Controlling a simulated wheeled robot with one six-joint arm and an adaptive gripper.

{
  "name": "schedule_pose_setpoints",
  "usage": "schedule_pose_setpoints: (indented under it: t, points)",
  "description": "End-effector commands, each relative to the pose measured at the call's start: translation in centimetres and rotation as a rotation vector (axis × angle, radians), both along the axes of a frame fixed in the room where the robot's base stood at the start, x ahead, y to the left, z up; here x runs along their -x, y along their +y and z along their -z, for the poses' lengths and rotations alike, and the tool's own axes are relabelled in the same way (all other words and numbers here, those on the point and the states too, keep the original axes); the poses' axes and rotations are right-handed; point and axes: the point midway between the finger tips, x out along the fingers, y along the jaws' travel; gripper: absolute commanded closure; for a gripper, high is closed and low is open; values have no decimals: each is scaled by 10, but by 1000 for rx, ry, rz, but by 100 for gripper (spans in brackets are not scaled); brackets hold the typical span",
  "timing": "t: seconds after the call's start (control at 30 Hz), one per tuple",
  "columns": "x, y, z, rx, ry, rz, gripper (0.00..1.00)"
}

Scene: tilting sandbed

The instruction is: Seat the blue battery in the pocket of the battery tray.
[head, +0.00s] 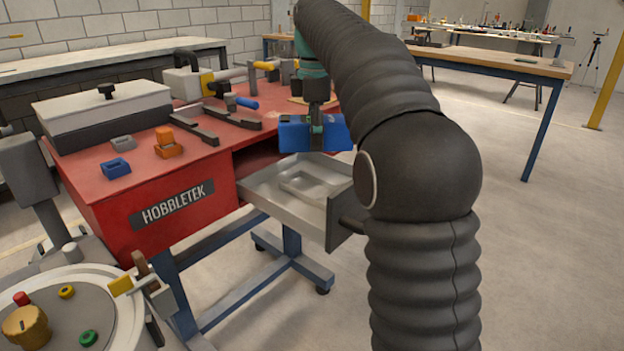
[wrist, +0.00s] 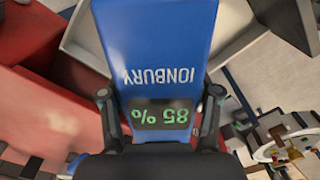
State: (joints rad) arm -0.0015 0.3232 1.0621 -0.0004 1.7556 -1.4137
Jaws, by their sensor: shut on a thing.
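The blue battery (head: 335,132) is held in my gripper (head: 316,135), above the open grey drawer. In the wrist view the battery (wrist: 155,45) shows upside-down IONBURY lettering and a green 85 % readout, with a finger of my gripper (wrist: 160,95) on each side. The drawer, which looks like the battery tray (head: 265,193), has a raised rectangular pocket rim (head: 303,187) on its floor. The battery is apart from the tray, with a visible gap below it. The battery's underside is hidden, and the wrist view shows only part of the tray (wrist: 85,40).
On the bench top are a lidded grey box (head: 105,112), small blue (head: 115,168) and orange (head: 167,150) blocks, and dark bars (head: 195,128). Open floor lies right of the drawer.

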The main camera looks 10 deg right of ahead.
Motion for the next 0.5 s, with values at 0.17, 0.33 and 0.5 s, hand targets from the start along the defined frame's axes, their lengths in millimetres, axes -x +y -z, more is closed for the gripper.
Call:
schedule_pose_setpoints:
  t: [0.17,0.33,0.5]
  points:
    - [1,1,29,1,1,-3,100]
    - [1,1,48,1,-1,-2,100]
    - [0,0,56,1,-2,-1,100]
